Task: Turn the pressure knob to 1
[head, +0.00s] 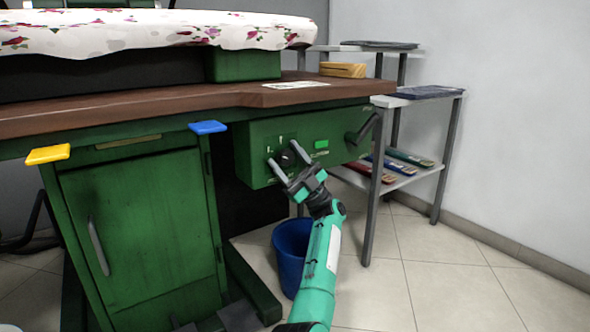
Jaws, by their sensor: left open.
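The pressure knob (286,158) is a small, dark, round knob on the green control box under the brown tabletop. My left gripper (282,156) is open in front of the box, with one fingertip on each side of the knob in the picture. I cannot tell whether the fingers touch it. Small white marks sit above the knob, but the numbers and the knob's setting are too small to read. My right gripper is not in view.
The control box (250,142) also carries a bright green button (321,144) and a dark lever (363,129). A blue bucket (290,262) stands below. A grey shelf rack (400,182) is at the right. Yellow (48,155) and blue (208,127) tabs project from the table's front.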

